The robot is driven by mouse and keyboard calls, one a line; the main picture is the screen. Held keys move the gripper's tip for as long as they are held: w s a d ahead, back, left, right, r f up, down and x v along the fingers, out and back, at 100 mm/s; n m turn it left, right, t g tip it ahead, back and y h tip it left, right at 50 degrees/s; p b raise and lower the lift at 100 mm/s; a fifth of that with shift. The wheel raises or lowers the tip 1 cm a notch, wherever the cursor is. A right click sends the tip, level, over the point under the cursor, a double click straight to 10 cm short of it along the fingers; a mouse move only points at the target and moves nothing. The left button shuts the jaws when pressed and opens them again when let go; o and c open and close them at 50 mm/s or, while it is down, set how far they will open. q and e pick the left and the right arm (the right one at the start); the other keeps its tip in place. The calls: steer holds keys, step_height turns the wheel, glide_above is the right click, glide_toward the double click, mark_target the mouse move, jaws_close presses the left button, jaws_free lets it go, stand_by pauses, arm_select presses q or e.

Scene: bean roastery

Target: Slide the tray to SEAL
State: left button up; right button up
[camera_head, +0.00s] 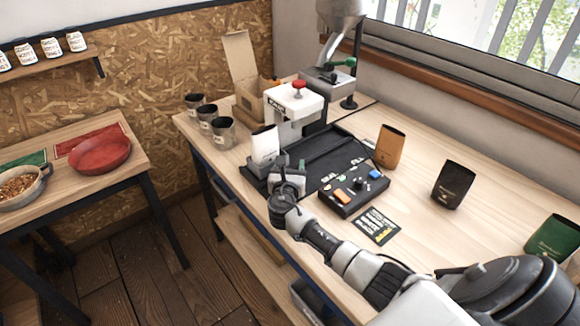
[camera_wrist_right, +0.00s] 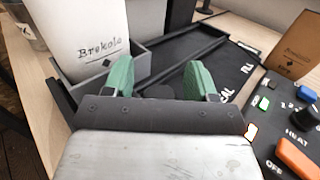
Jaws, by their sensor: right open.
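The grey tray (camera_wrist_right: 140,58) holds an upright white bag (camera_wrist_right: 84,36) with "Brekolo" written on it. In the head view the tray (camera_head: 283,159) and white bag (camera_head: 265,145) are at the left part of a black track (camera_head: 325,150). The track carries small white labels; one in the wrist view ends in "CAL" or "EAL", partly hidden by a fingertip. My right gripper (camera_wrist_right: 160,80) is open, its green fingertips apart at the tray's near side; I cannot tell whether they touch it. In the head view the right gripper (camera_head: 287,170) partly hides the tray. My left gripper is out of view.
A white machine with a red knob (camera_head: 299,92) stands behind the track. A control box (camera_head: 353,193) with an orange switch lies in front. Brown (camera_head: 389,146), black (camera_head: 453,184) and green (camera_head: 554,238) bags stand to the right. Dark cups (camera_head: 222,132) stand left.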

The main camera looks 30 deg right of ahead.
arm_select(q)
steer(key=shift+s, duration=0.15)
arm_select(e)
steer(key=c, duration=0.5)
jaws_close()
steer(key=d, duration=0.4)
steer(key=d+b, duration=0.1)
steer(key=d, duration=0.3)
steer(key=w+d+b, duration=0.1)
steer(key=d, duration=0.4)
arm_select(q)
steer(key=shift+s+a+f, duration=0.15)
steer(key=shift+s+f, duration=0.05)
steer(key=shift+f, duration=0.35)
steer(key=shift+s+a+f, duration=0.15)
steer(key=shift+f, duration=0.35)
arm_select(e)
steer(key=o, duration=0.5)
jaws_free()
steer(key=shift+r, duration=0.1)
